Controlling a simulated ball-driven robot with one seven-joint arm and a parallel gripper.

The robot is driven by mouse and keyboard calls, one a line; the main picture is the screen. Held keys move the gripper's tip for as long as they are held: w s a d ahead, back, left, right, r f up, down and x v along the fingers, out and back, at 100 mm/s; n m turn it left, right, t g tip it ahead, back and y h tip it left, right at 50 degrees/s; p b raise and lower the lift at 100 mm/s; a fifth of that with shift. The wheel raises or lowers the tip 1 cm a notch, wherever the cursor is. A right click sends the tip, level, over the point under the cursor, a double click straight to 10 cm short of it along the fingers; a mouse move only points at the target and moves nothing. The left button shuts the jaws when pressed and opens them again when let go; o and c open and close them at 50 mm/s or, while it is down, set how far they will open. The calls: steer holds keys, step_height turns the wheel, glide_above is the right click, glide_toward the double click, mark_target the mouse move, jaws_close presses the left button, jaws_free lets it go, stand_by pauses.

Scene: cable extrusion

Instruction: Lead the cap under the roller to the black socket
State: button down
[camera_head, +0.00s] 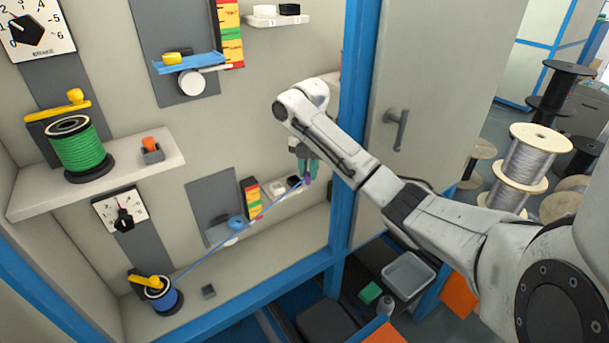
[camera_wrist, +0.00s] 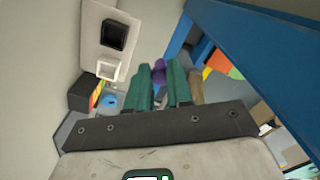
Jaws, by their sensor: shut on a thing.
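My gripper (camera_head: 309,168), with green fingers, is shut on a purple cap (camera_head: 307,181) at the right end of the lower bay. The cap also shows between the fingers in the wrist view (camera_wrist: 159,74). A taut blue cable (camera_head: 270,210) runs from the cap down left to the blue spool (camera_head: 164,297). It passes by the lower roller (camera_head: 232,240); whether under it is too small to tell. The black socket (camera_head: 293,181) is just left of the cap, apart from it. In the wrist view the black socket (camera_wrist: 114,35) is left of and beyond the fingers, beside the white socket (camera_wrist: 107,69).
A blue post (camera_head: 346,130) stands close right of my gripper. A red-yellow-green scale (camera_head: 252,198) is left of the sockets. Above are a shelf with a green spool (camera_head: 77,149), another roller (camera_head: 191,82) and a ledge with white and black sockets (camera_head: 277,21).

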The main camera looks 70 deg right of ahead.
steer(key=w+d+b, duration=0.1)
steer(key=w+b, duration=0.1)
steer(key=w+d+b, duration=0.1)
steer(key=w, duration=0.1)
steer(key=w+d+f+b, duration=0.1)
steer(key=w+b, duration=0.1)
steer(key=shift+w+d+b, duration=0.1)
steer(key=shift+d+b, duration=0.2)
steer(key=shift+d, duration=0.05)
steer(key=shift+a+f, duration=0.15)
steer(key=shift+f, duration=1.35)
steer(key=shift+f, duration=0.25)
steer(key=c, duration=0.9)
jaws_free()
steer(key=shift+r, duration=0.1)
